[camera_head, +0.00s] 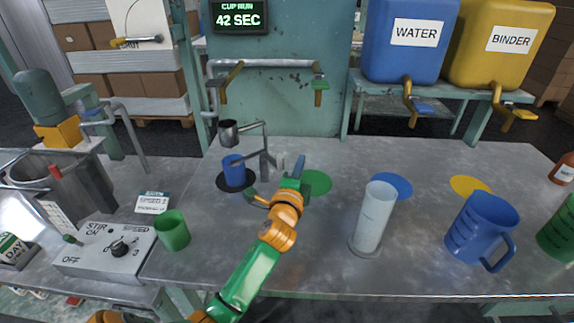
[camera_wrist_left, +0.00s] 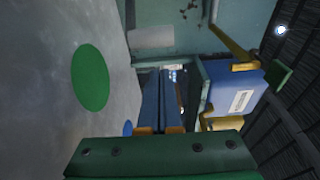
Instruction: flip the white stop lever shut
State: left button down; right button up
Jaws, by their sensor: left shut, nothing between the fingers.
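A metal stand (camera_head: 265,166) on the bench carries a small grey cup (camera_head: 228,132) on an arm, above a blue cup (camera_head: 234,170) on a black disc. A small pale upright piece (camera_head: 281,163) beside the stand may be the white stop lever, but it is too small to tell its position. My left gripper (camera_head: 299,164) is just right of that piece, over the edge of a green disc, shut and empty. Its blue fingers (camera_wrist_left: 161,98) lie together in the left wrist view, which does not clearly show the lever. My right gripper is not in view.
A clear cylinder (camera_head: 374,215) and blue jug (camera_head: 480,230) stand to the right. A green cup (camera_head: 172,230) and stir control box (camera_head: 105,250) are at the left. Water (camera_head: 410,45) and binder (camera_head: 510,50) tanks stand behind. The bench between gripper and cylinder is clear.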

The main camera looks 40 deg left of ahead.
pick_arm(q)
jog(key=s+a, duration=0.1)
jog(key=s+a+p, duration=0.1)
jog(key=shift+a+p, duration=0.3)
jog(key=shift+w+f, duration=0.1)
